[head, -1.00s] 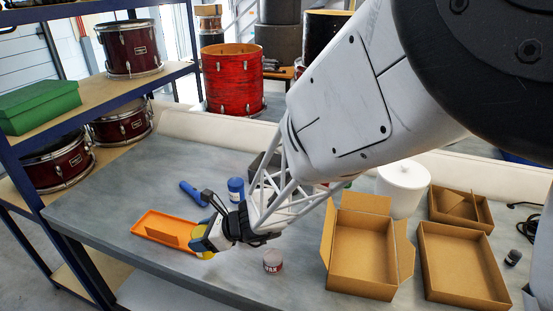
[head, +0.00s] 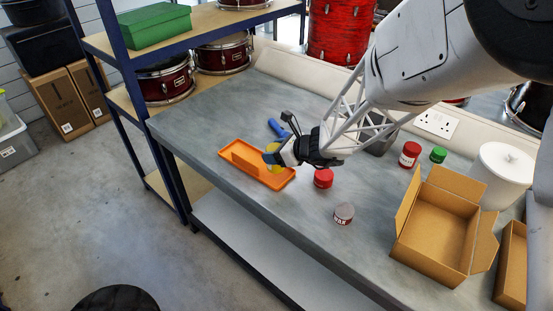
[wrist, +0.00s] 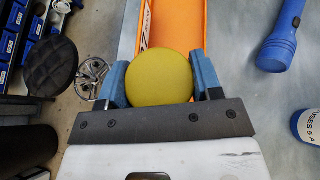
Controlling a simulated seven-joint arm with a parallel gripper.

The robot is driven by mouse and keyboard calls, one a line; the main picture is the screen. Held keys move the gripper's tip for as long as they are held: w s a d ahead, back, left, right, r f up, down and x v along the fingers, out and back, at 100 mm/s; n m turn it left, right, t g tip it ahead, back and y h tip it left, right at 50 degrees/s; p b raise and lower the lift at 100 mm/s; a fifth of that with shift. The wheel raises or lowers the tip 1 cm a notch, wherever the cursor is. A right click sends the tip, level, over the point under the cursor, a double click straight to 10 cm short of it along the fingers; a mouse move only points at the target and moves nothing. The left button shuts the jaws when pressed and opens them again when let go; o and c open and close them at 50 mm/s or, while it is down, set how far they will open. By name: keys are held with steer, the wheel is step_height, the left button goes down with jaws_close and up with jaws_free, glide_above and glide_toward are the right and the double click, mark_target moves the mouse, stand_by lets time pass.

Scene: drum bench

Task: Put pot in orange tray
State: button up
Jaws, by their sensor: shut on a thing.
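My gripper (head: 274,156) is shut on a yellow-topped pot (wrist: 159,76), held between its two blue fingers. In the head view the yellow pot (head: 271,160) is partly hidden by the fingers. The orange tray (head: 276,184) lies on the grey bench, and the pot shows against its right part. In the wrist view the tray (wrist: 174,24) extends just beyond the pot, with dark lettering on its left side. I cannot tell how high the pot is above the tray.
A blue torch (head: 277,128) lies behind the tray. A red pot (head: 323,178) and a wax tin (head: 344,213) stand to its right. An open cardboard box (head: 436,230) and a white canister (head: 503,170) are farther right. The bench's front edge is close to the tray.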

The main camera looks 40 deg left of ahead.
steer(key=shift+f, duration=1.75)
steer(key=shift+f, duration=0.15)
steer(key=o, duration=1.1)
steer(key=shift+c, duration=0.2)
steer(key=shift+d+r, duration=0.2)
steer(key=shift+r, duration=0.1)
steer(key=v, duration=1.1)
steer(key=shift+d, duration=0.25)
steer(key=shift+r, duration=0.15)
